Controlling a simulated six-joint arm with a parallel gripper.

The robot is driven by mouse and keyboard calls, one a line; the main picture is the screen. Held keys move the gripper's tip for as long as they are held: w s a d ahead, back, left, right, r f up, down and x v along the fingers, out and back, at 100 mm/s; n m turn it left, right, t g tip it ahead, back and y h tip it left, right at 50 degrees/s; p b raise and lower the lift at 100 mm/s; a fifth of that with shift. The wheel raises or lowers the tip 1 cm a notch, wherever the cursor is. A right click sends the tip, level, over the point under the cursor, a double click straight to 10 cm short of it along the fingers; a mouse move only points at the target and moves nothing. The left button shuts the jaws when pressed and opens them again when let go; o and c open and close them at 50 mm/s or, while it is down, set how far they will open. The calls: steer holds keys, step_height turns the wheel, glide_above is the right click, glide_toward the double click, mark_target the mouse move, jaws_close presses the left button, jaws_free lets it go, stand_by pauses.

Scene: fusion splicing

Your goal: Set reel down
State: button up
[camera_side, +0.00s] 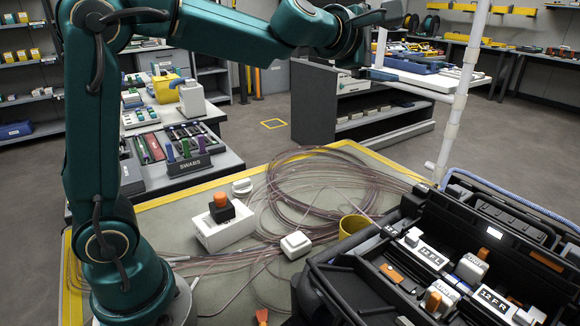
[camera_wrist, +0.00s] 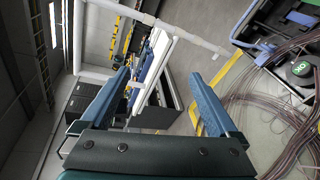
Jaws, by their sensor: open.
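My gripper (camera_side: 390,45) is raised high above the bench, at the top of the side view, with its fingers apart and pointing right. In the wrist view my gripper (camera_wrist: 160,73) shows two blue fingers spread wide with nothing between them. Loose coils of thin brownish fibre (camera_side: 290,205) lie spread on the bench mat (camera_side: 165,222), well below my gripper. The coils also show at the right of the wrist view (camera_wrist: 262,110). A small white round piece (camera_side: 242,187) lies at the left of the coils. I cannot tell which thing is the reel.
An open black case (camera_side: 325,275) with labelled white modules fills the right front. A white block (camera_side: 222,232) with an orange-topped black piece, a small white box (camera_side: 295,244) and a yellow cup (camera_side: 354,226) are on the mat. A white pole (camera_side: 460,100) rises behind the case.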

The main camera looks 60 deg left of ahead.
steer(key=s+d+f+m+g+h, duration=0.2)
steer(key=s+d+f+m+h, duration=0.1)
steer(key=s+d+m, duration=0.45)
steer(key=s+a+f+m+g, duration=0.1)
steer(key=s+f+m+g, duration=0.2)
steer(key=s+f+m, duration=0.4)
steer(key=s+a+f+m+g+y, duration=0.1)
steer(key=s+f+m+g, duration=0.3)
steer(key=s+f+m, duration=0.4)
steer(key=s+a, duration=0.1)
steer(key=s, duration=0.6)
steer(key=shift+s+a+g, duration=0.3)
steer(key=shift+s, duration=0.1)
